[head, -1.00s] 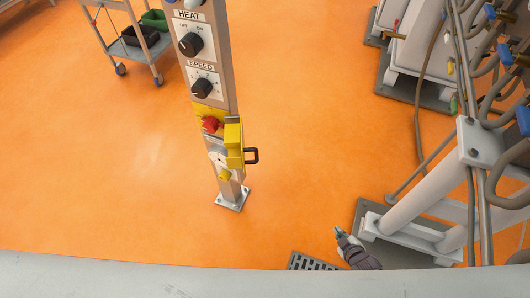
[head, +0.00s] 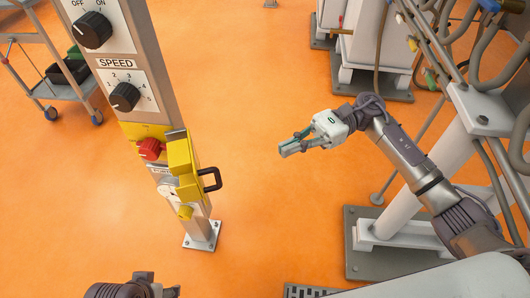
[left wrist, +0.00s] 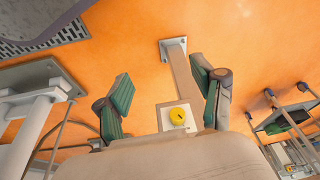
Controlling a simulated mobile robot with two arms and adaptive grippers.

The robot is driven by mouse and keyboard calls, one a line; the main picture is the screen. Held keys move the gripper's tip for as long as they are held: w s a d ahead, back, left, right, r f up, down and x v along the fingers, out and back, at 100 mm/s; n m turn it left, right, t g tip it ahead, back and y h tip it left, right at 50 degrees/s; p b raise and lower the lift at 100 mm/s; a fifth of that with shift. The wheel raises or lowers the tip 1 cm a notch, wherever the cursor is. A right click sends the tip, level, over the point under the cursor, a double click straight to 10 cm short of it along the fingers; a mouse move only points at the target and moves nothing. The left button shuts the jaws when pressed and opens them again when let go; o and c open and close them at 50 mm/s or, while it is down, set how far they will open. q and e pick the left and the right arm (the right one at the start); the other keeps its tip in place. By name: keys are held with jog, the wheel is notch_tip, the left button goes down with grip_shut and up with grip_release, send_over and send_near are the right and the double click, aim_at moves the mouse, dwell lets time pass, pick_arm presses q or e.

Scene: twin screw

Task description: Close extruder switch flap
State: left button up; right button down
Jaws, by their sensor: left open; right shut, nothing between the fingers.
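The yellow flap (head: 183,160) with a black handle (head: 211,179) hangs swung out on the right side of the grey post. The red switch (head: 150,149) on its yellow plate is uncovered. My right gripper (head: 288,149) is shut and empty, in the air to the right of the handle and apart from it. Part of my left arm shows at the bottom edge of the head view. In the left wrist view my left gripper (left wrist: 163,85) is open, with the post and a yellow knob (left wrist: 180,114) seen between its fingers. The flap is not clear there.
The post (head: 201,235) stands on a bolted foot on the orange floor and carries a speed dial (head: 125,97). A grey cart (head: 62,95) is behind at the left. White machine legs and hoses stand at the right. The floor between post and machine is clear.

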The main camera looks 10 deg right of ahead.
jog(key=p, duration=0.1)
send_near(197, 167)
jog(key=s+a+f, duration=0.3)
pick_arm(q)
jog(key=x, duration=0.5)
jog(key=shift+s+d+f, duration=0.1)
jog(key=shift+s+f, duration=0.15)
pick_arm(e)
jog(key=shift+s+a, duration=0.1)
jog(key=shift+s, duration=0.1)
